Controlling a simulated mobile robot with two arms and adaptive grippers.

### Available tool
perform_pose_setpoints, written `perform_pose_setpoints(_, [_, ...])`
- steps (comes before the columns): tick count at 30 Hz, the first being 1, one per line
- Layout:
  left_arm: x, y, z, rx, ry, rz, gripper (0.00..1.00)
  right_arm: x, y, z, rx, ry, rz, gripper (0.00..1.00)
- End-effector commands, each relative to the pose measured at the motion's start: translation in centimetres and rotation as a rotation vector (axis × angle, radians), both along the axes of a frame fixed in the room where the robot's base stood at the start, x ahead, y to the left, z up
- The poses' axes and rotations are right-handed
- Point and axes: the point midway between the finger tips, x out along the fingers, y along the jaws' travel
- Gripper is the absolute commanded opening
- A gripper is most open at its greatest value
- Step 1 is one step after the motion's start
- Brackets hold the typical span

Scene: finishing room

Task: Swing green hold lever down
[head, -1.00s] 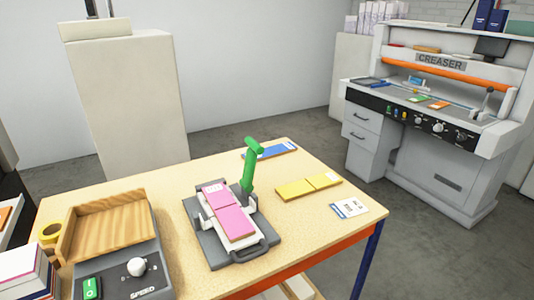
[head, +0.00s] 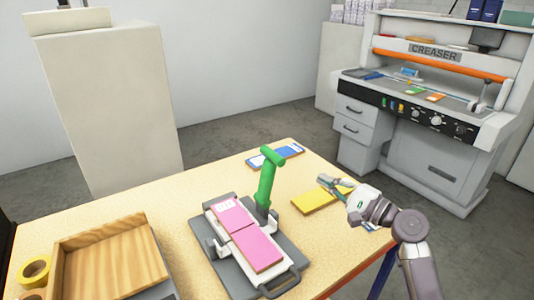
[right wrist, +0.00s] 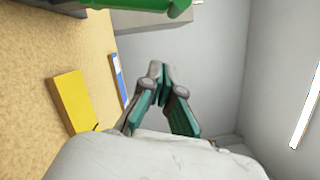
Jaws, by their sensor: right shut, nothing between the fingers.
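The green hold lever (head: 267,181) stands upright at the back right of a grey jig (head: 280,237) on the table. Its cross-piece handle is at the top. A pink pad (head: 254,246) lies in the jig on a white bed. My right gripper (head: 325,180) is to the right of the lever, above the yellow pad, apart from the lever and empty. In the right wrist view its fingertips (right wrist: 160,72) meet, and part of the green lever (right wrist: 150,5) shows along the top edge. My left gripper is out of view.
A yellow pad (head: 312,203) and a blue pad (head: 270,155) lie on the table (head: 165,199) right of and behind the jig. A wooden tray (head: 115,252) is at the left. A creaser machine (head: 436,85) stands beyond the table.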

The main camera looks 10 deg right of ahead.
Motion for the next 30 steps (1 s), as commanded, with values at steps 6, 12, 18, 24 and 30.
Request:
perform_pose_setpoints(6, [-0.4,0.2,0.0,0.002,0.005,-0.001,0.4,0.0,-0.2,0.2,0.007,-0.001,-0.001,0.0])
perform_pose_setpoints(12, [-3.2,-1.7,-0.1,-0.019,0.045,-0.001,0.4,0.1,-0.1,0.2,0.005,-0.001,-0.001,0.0])
perform_pose_setpoints(18, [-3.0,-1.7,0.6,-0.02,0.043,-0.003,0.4,1.6,0.9,0.6,0.007,-0.002,0.0,0.0])
perform_pose_setpoints(24, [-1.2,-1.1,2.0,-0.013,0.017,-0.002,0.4,5.1,3.2,1.1,0.009,-0.002,0.001,0.0])
perform_pose_setpoints(30, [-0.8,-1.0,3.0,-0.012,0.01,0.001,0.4,8.6,5.5,1.4,0.007,-0.001,0.001,0.0])
